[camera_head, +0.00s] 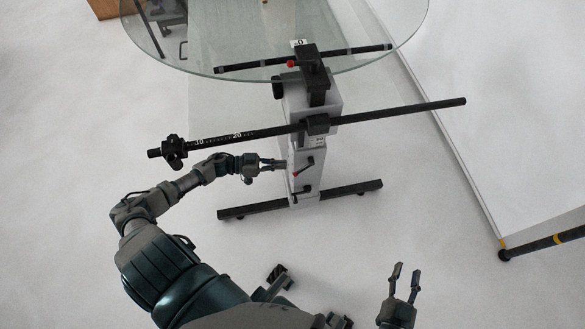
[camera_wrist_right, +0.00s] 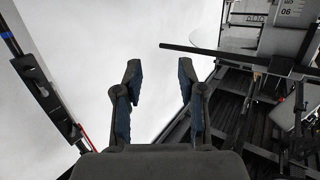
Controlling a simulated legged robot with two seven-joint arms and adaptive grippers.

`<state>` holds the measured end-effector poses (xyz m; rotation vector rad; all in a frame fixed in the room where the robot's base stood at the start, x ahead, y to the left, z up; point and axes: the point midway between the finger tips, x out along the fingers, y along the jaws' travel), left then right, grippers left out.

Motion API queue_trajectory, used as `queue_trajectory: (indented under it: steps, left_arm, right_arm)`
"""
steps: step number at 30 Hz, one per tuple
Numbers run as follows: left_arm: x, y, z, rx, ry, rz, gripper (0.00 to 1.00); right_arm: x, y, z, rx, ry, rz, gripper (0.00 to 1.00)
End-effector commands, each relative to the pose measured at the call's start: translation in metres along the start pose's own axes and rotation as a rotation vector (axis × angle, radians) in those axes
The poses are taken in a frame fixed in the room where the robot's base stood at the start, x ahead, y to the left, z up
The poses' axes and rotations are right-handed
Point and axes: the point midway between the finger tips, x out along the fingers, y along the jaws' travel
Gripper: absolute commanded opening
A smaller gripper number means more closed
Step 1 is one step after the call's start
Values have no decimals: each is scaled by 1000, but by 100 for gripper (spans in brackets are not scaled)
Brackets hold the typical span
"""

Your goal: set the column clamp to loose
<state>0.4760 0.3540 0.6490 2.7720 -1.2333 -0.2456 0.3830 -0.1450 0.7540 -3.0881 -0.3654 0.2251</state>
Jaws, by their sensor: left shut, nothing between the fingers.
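The grey column (camera_head: 302,152) stands on a dark base. On its lower face is a dark lever with a red part (camera_head: 303,168), and below it a second small lever (camera_head: 300,192); I cannot tell which one is the column clamp or how it is set. My left gripper (camera_head: 284,164) is shut and empty, its tips at the left side of the column, close to the upper lever; contact cannot be told. My right gripper (camera_head: 405,269) is open and empty, well right of and in front of the column; it also shows in the right wrist view (camera_wrist_right: 159,85).
A long black graduated bar (camera_head: 395,112) crosses the column above my left gripper. A round glass top (camera_head: 230,45) is at the back. The black base feet (camera_head: 355,188) spread sideways. White panels (camera_head: 500,120) stand right. The floor between is clear.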

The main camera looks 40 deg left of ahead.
Motion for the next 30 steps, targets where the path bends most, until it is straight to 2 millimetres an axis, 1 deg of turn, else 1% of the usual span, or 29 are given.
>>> queue_trajectory:
  steps: [1, 2, 4, 9, 15, 26, 30]
  left_arm:
    - [11, 0, 2, 0, 2, 1, 0]
    - [17, 0, 2, 0, 2, 1, 0]
    - [24, -1, 13, -4, 0, -1, 0]
    - [37, -1, 25, -2, 1, -1, 0]
    - [42, 0, 28, 2, 0, -1, 0]
    - [42, 0, 28, 2, 2, 0, 0]
    - [43, -1, 32, 1, 19, 2, 0]
  right_arm:
    - [1, -1, -2, 2, 33, -2, 40]
    - [2, -2, -6, 3, 53, -3, 40]
    - [3, -4, -15, 6, 127, -7, 40]
    - [1, -7, -34, 12, 258, -14, 40]
    - [-1, -8, -44, 16, 318, -17, 40]
    - [0, -8, -44, 15, 323, -17, 40]
    - [-3, -9, -50, 20, 378, -20, 40]
